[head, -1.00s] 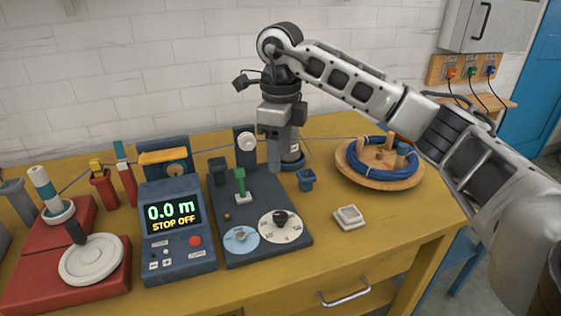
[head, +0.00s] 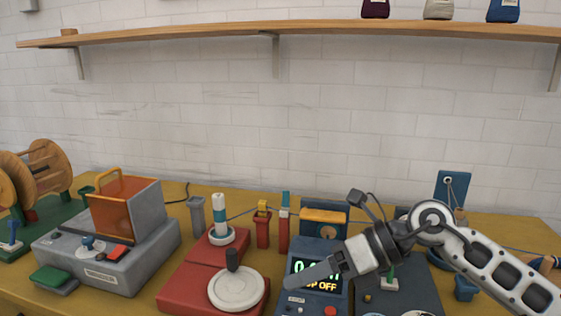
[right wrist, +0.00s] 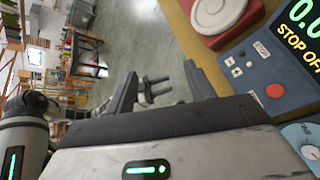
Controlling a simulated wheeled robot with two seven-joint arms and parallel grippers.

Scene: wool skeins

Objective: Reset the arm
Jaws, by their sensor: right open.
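My right gripper (head: 290,281) is in front of the console with the lit display (head: 302,267), its tip pointing left and its forearm coming in from the right. It covers part of the display, which reads "OFF" at its lower edge. In the right wrist view my right gripper (right wrist: 160,88) is open, with nothing seen held between its dark fingers. The console (right wrist: 262,75) is at the right there, showing "STOP OFF". My left gripper is not seen in the head view. A small dark pronged shape between the fingers in the wrist view is unclear.
A red base (head: 190,287) with a white crank disc (head: 237,288) stands left of the console. A grey machine with an orange hood (head: 127,207) and a wooden reel (head: 50,165) are farther left. A dark board (head: 415,290) lies right. A shelf (head: 180,36) runs above.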

